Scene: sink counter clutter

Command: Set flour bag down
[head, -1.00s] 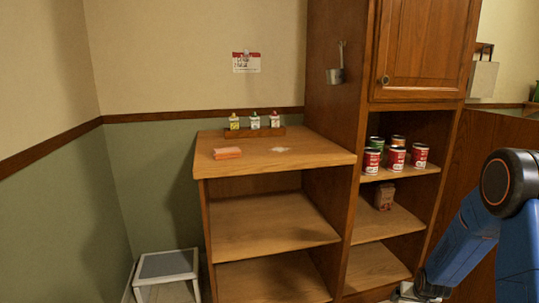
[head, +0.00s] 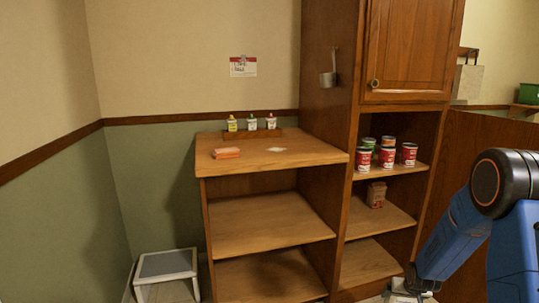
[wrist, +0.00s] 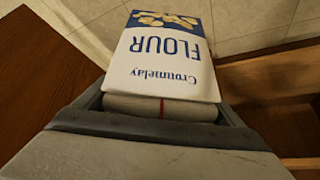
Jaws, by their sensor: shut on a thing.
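The flour bag (wrist: 160,60) is white with a dark blue band and the word FLOUR, and it fills the middle of the wrist view. My gripper (wrist: 160,108) is shut on the bag's near end, and the bag sticks out beyond the jaws with tiled floor behind it. In the head view my gripper is low at the bottom right edge, with only a little of the pale bag (head: 402,298) showing below the arm; the rest is out of frame.
Several cans (head: 388,158) and a small reddish bag (head: 376,194) stand on the cabinet shelves. The lower left shelves (head: 265,220) are empty. A step stool (head: 166,265) stands on the floor.

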